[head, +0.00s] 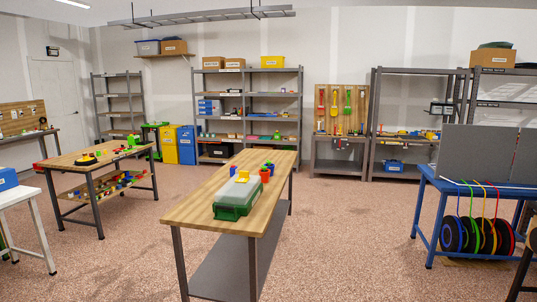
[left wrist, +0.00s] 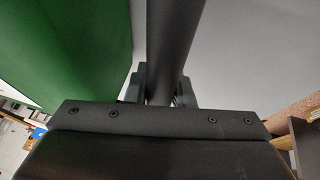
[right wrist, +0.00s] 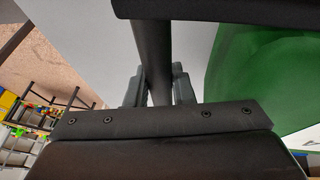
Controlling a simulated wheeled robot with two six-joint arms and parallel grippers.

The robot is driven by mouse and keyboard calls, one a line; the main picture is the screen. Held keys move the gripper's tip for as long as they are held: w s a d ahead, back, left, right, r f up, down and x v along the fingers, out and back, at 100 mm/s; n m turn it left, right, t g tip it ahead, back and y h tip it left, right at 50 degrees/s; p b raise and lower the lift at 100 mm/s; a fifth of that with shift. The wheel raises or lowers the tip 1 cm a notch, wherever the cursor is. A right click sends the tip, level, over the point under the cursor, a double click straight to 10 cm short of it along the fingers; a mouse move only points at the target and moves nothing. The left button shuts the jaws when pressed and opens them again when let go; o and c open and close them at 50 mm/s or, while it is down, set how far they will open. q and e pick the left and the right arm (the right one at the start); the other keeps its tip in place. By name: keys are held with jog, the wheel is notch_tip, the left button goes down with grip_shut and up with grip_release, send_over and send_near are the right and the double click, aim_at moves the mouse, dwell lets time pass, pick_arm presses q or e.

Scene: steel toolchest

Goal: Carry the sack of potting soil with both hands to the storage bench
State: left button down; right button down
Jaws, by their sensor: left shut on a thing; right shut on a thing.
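The head view shows neither gripper and no sack that I can make out. In the left wrist view my left gripper (left wrist: 160,90) is shut around a dark round bar (left wrist: 172,40). A large plain green surface (left wrist: 75,45) is to the left of the bar, and a grey surface lies to its right. In the right wrist view my right gripper (right wrist: 158,88) is shut around a similar dark bar (right wrist: 151,50), with a green surface (right wrist: 260,70) to its right. I cannot tell whether the green surface is the sack. No bench in the head view is clearly marked as the storage bench.
A wood-topped workbench (head: 200,210) stands in front, bearing a green case (head: 237,200) and several small cups. Another wooden table (head: 85,163) is at left, and a blue-framed bench (head: 428,222) at right. Shelving lines the back wall. Speckled floor is clear between them.

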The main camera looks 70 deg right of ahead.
pick_arm(q)
jog(key=shift+s+f, duration=0.1)
jog(key=shift+f, duration=0.2)
pick_arm(e)
jog(key=shift+s+f, duration=0.1)
jog(key=shift+f, duration=0.15)
